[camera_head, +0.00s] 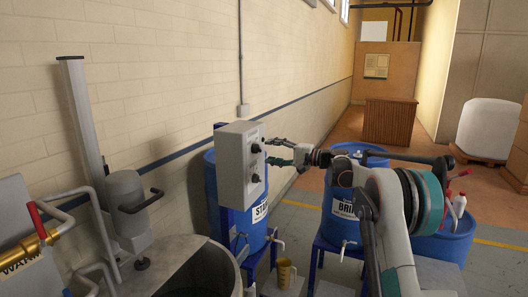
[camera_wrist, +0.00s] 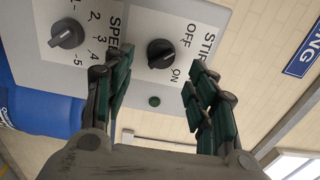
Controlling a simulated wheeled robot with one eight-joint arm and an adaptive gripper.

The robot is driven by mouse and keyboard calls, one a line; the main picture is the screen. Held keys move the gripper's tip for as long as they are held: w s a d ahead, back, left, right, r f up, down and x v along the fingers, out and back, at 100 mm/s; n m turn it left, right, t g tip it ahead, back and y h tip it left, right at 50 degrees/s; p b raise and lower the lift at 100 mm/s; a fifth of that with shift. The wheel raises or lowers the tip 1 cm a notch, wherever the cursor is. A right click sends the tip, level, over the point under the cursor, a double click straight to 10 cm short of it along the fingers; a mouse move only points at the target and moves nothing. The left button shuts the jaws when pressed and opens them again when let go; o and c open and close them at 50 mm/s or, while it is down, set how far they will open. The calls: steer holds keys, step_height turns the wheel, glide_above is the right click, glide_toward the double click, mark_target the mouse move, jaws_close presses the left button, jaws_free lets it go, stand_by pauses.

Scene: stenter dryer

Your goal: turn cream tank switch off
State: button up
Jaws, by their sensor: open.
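A grey control box (camera_head: 238,165) with dark knobs stands in the middle of the head view. In the wrist view its panel carries a black STIR knob (camera_wrist: 160,53) between OFF and ON labels. I cannot tell which label the knob points to, and no cream tank label is readable. My gripper (camera_head: 272,151) is close to the box's right face, by the upper knob. In the wrist view my gripper (camera_wrist: 157,75) is open and empty, its green-padded fingers either side of the STIR knob, seemingly short of it.
A SPEED knob (camera_wrist: 67,34) and a small green round part (camera_wrist: 154,101) are on the same panel. Blue drums (camera_head: 345,205) stand behind and beside the box. A grey tank (camera_head: 185,262) with a motor (camera_head: 127,205) is at the lower left. A jug (camera_head: 286,273) stands below.

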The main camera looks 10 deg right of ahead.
steer(key=v, duration=0.7)
steer(key=s+a+f+n+g+h+b, duration=0.1)
steer(key=s+a+f+h+b, duration=0.1)
steer(key=s+a, duration=0.45)
steer(key=s+a+f+n+g+h+b, duration=0.1)
steer(key=s+a+n+h+b, duration=0.2)
steer(key=s, duration=0.7)
steer(key=s+a+f+g+h+b, duration=0.1)
steer(key=s+a+f+h+b, duration=0.1)
steer(key=s+a, duration=0.5)
steer(key=s+d+f+n+h+b, duration=0.1)
steer(key=s+d+f+h+b, duration=0.1)
steer(key=s+f, duration=0.4)
steer(key=s+d+f+n+h+b, duration=0.1)
steer(key=s+f, duration=0.6)
steer(key=s, duration=0.7)
steer(key=s+d+f+n+h+b, duration=0.1)
steer(key=s+d+f+h+b, duration=0.2)
steer(key=s+f, duration=0.4)
steer(key=s+h+b, duration=0.1)
steer(key=s, duration=0.2)
steer(key=shift+s+d+h, duration=0.2)
steer(key=shift+d+h, duration=0.1)
steer(key=shift+d, duration=0.1)
steer(key=shift+f, duration=0.1)
